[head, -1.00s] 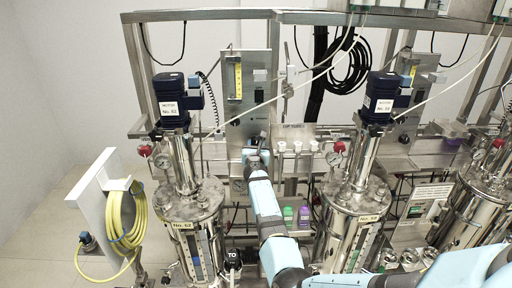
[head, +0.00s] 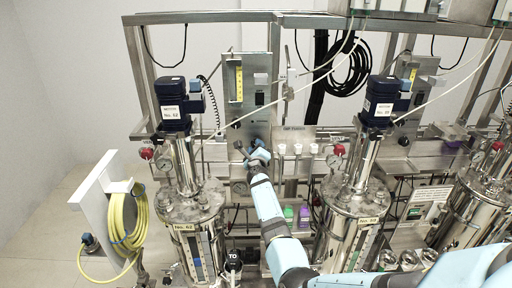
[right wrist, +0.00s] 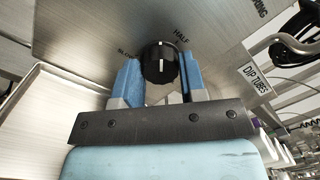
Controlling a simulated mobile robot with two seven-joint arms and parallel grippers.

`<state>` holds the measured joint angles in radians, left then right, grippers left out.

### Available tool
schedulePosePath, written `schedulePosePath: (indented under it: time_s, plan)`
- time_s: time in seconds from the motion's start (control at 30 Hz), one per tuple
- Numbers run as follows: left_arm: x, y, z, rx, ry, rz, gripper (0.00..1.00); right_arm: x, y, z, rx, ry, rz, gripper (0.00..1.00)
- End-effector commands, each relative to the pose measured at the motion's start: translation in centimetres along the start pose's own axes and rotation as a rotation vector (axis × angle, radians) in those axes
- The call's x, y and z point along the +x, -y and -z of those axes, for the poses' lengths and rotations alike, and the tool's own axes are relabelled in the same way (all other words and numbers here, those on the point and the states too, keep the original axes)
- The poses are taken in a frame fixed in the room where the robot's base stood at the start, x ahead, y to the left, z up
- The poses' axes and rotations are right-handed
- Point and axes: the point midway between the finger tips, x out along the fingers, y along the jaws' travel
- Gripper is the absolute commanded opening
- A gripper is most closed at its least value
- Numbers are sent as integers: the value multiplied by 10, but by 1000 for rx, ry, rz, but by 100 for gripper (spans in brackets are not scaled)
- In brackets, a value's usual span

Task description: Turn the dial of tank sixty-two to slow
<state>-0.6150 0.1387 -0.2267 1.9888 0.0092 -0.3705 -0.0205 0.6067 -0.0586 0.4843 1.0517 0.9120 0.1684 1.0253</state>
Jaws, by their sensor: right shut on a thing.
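Tank sixty-two (head: 192,215) is the left steel tank, marked No. 62, under a dark blue motor (head: 172,103) marked No. 62. In the right wrist view, a black dial (right wrist: 159,66) with a white mark sits on a steel panel. My right gripper (right wrist: 159,78) has its blue fingers on either side of the dial, shut on it. The mark points up in the picture, between the label SLOW at the left and HALF at the upper right. In the head view my right gripper (head: 250,152) is at the panel's lower part. My left gripper is not in view.
A second tank (head: 350,220), marked No. 69, stands to the right. A white board with a coiled yellow hose (head: 125,220) is at the left. Small white-capped tubes (head: 297,149) are right of the gripper. A DIP TUBES label (right wrist: 257,78) shows beside the panel.

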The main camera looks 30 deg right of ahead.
Motion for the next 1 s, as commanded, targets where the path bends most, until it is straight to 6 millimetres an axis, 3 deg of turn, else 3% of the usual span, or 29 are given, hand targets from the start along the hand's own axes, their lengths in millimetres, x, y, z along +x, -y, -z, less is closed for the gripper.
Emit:
schedulePosePath:
  time_s: [1.0]
  plan:
    - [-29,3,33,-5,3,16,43,2,5,-1,-963,45,-43,15]
